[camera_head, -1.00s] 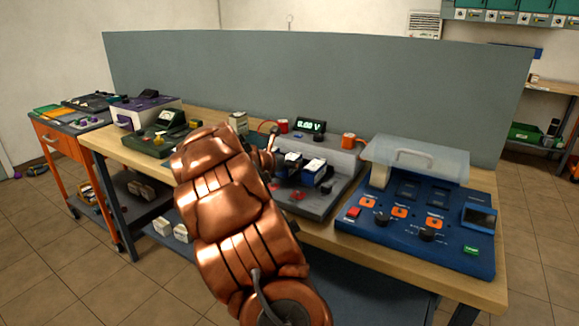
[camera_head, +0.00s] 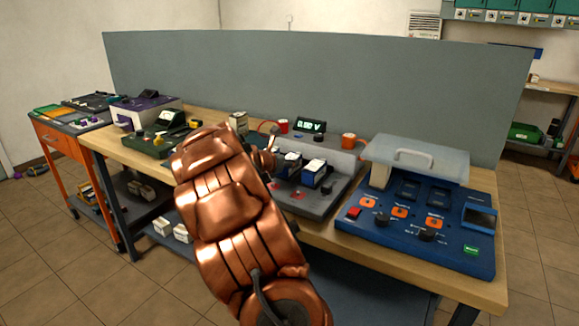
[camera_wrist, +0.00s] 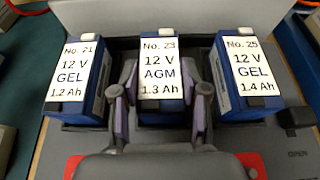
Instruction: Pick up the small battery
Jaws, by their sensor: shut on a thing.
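Three blue batteries with white labels stand upright side by side in the wrist view: No. 21, 12 V GEL 1.2 Ah (camera_wrist: 77,72) at left, No. 23, 12 V AGM 1.3 Ah (camera_wrist: 160,75) in the middle, and No. 25, 12 V GEL 1.4 Ah (camera_wrist: 246,75) at right. They are in dark slots of a grey unit (camera_wrist: 145,165). My gripper (camera_wrist: 160,98) is shut on battery No. 23, with one finger on each side. In the head view, my copper arm hides most of the gripper; two blue-and-white batteries show to its right.
The grey unit has a lit voltage display (camera_head: 310,126) and an orange cup-like thing (camera_head: 348,140) behind. A blue console (camera_head: 400,250) with a lidded top stands at right, a green device (camera_head: 152,146) at left. A grey panel (camera_head: 330,85) closes off the bench's back.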

